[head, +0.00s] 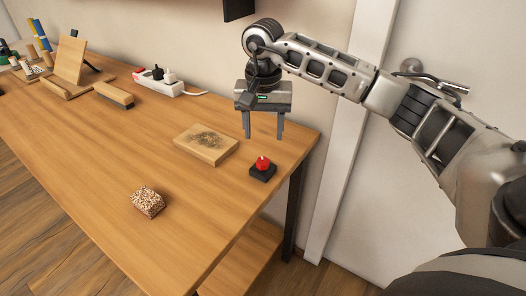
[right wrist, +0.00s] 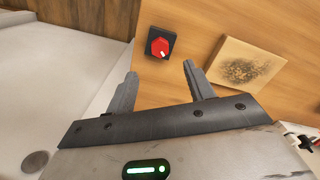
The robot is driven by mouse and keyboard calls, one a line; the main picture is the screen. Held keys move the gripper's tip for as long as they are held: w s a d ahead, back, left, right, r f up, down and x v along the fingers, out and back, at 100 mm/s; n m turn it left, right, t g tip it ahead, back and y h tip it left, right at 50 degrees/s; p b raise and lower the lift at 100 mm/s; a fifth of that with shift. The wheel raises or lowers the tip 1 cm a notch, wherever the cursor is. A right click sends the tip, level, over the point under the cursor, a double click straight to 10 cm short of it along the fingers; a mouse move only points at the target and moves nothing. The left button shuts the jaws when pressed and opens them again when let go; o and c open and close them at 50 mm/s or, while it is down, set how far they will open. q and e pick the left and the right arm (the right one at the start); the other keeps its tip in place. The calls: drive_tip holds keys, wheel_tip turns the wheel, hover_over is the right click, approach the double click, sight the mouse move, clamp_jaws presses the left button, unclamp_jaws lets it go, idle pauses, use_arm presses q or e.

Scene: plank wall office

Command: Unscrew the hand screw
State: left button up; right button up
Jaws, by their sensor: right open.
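The hand screw is a red knob (head: 263,163) on a small black base (head: 262,173), near the right end of the wooden table. In the right wrist view the red knob (right wrist: 160,47) shows a pale mark and sits beyond the gap between the fingers, a little left of its middle. My right gripper (head: 263,136) is open and empty, above the table, with its fingers pointing down. The same gripper (right wrist: 158,82) shows two separated fingers in the right wrist view. It is apart from the knob. My left gripper is not in view.
A wooden board with a dark scorched patch (head: 206,143) lies left of the knob. A speckled block (head: 148,203) lies near the front edge. A white power strip (head: 169,87), a wooden block (head: 114,95) and a wooden stand (head: 70,62) are farther back. The table (head: 130,150) middle is clear.

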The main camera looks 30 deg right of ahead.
sight(263, 159)
wheel_tip(263, 159, down, 8)
drive_tip(key=shift+f, duration=0.2)
clamp_jaws()
drive_tip(key=shift+w+f+n+b, duration=0.15)
drive_tip(key=shift+n+b, duration=0.45)
drive_tip(key=shift+n, duration=0.4)
drive_tip(key=shift+n+b, duration=0.3)
drive_tip(key=shift+n, duration=0.8)
drive_tip(key=shift+a+r+n, duration=0.1)
drive_tip(key=shift+r+n, duration=0.1)
drive_tip(key=shift+n, duration=0.2)
